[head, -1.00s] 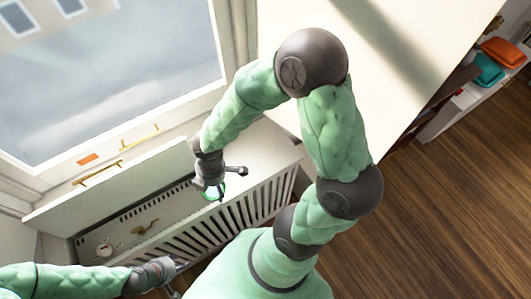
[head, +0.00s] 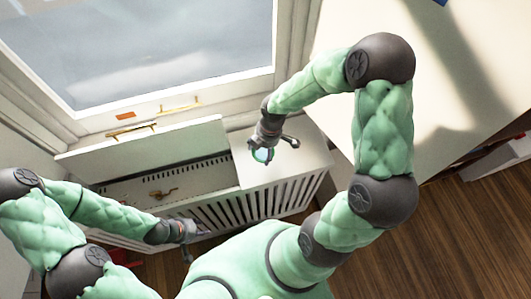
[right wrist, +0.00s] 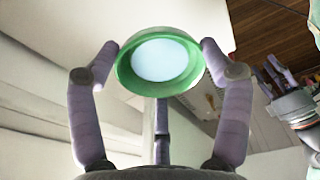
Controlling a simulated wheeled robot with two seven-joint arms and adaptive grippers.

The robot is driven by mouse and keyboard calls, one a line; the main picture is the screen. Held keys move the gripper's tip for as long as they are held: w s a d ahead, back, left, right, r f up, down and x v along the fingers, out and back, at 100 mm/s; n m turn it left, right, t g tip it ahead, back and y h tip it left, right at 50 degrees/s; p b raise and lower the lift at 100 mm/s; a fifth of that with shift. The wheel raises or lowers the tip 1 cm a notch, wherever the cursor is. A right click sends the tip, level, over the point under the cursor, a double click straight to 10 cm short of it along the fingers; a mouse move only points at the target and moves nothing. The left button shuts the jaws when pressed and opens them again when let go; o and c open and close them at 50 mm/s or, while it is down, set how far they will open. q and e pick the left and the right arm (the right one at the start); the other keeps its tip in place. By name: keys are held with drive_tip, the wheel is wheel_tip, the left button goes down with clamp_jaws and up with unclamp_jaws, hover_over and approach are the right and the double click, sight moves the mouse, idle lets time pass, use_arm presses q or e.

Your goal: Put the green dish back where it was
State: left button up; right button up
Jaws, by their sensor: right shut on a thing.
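The green dish (head: 263,156), round with a pale blue-white middle, is held by my right gripper (head: 273,146) in the head view. It appears over the flat right part of the white radiator cover (head: 295,165); the gap beneath it cannot be judged. In the right wrist view the dish (right wrist: 125,72) sits between the gripper's fingertips (right wrist: 160,50), with its bowl facing the camera. My left gripper (head: 192,230) is low in front of the slatted cover, apart from the dish. Its fingers look spread and empty in the right wrist view (right wrist: 277,75).
The left part of the cover has a raised white panel (head: 150,150) with a brass fitting (head: 162,194) below it. A window (head: 150,50) is behind. A large white surface (head: 460,60) is at the right. Wooden floor (head: 470,230) lies in front.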

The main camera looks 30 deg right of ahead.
sight(265, 152)
drive_tip(key=shift+w+d+f+b, duration=0.15)
drive_tip(key=shift+w+d+f, duration=0.2)
drive_tip(key=shift+f, duration=0.2)
drive_tip(key=shift+w+d+f+b, duration=0.15)
drive_tip(key=shift+w+d+f, duration=0.15)
drive_tip(key=shift+f, duration=0.25)
drive_tip(key=shift+w+d+f+b, duration=0.1)
drive_tip(key=shift+f+b, duration=0.7)
drive_tip(key=shift+f, duration=0.85)
drive_tip(key=shift+f, duration=0.2)
drive_tip(key=o, duration=1.3)
drive_tip(key=shift+r, duration=0.15)
drive_tip(key=r+p, duration=0.1)
drive_tip(key=r, duration=0.3)
drive_tip(key=d+r+p, duration=0.1)
drive_tip(key=r+p, duration=0.1)
drive_tip(key=r, duration=0.2)
drive_tip(key=r+p, duration=0.1)
drive_tip(key=r, duration=0.3)
drive_tip(key=shift+s+d, duration=0.25)
drive_tip(key=shift+d, duration=0.1)
